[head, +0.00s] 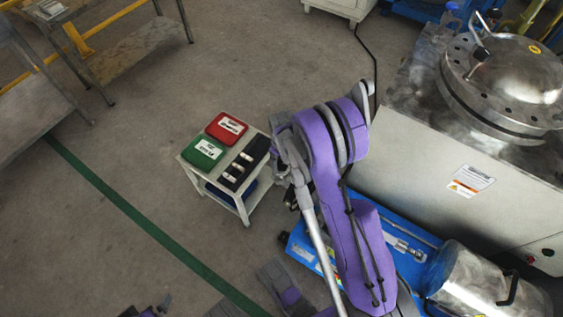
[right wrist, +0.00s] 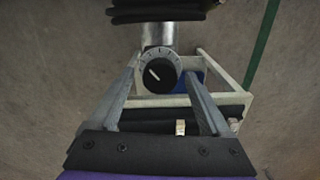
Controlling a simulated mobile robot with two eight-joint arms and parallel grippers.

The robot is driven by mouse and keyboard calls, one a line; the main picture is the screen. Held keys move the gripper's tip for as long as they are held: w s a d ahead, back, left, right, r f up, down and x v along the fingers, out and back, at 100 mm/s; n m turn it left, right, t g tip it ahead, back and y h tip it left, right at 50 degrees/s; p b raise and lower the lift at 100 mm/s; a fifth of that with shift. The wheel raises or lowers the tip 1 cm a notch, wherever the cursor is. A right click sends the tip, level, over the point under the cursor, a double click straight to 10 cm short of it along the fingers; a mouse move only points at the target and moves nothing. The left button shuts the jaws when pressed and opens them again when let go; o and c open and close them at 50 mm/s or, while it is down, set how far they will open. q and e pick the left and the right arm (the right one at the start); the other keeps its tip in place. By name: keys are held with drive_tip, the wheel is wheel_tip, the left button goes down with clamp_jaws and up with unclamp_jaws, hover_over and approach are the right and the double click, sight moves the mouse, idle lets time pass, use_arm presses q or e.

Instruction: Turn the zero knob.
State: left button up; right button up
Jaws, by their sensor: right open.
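The knob (right wrist: 159,74) is a round black dial with a white pointer line and a pale, tick-marked face around its upper side. It shows in the right wrist view, in front of a silver cylinder (right wrist: 158,36). Its pointer points to the upper left. My right gripper (right wrist: 161,76) is open, with one finger on each side of the knob. A gap shows on both sides, and I cannot tell how far the tips are from it in depth. In the head view my purple right arm covers this spot, and I cannot make out the knob.
A small white cart (head: 245,213) carries a red case (head: 227,127), a green case (head: 204,153) and a black tray. A blue bench (head: 303,253) and a large grey machine (head: 440,165) stand to the right. Open floor lies left of the cart.

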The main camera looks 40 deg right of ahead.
clamp_jaws()
idle(0.4)
drive_tip(key=shift+m, duration=0.3)
drive_tip(key=m, duration=0.3)
drive_tip(key=shift+b, duration=0.3)
drive_tip(key=shift+m, duration=1.8)
unclamp_jaws()
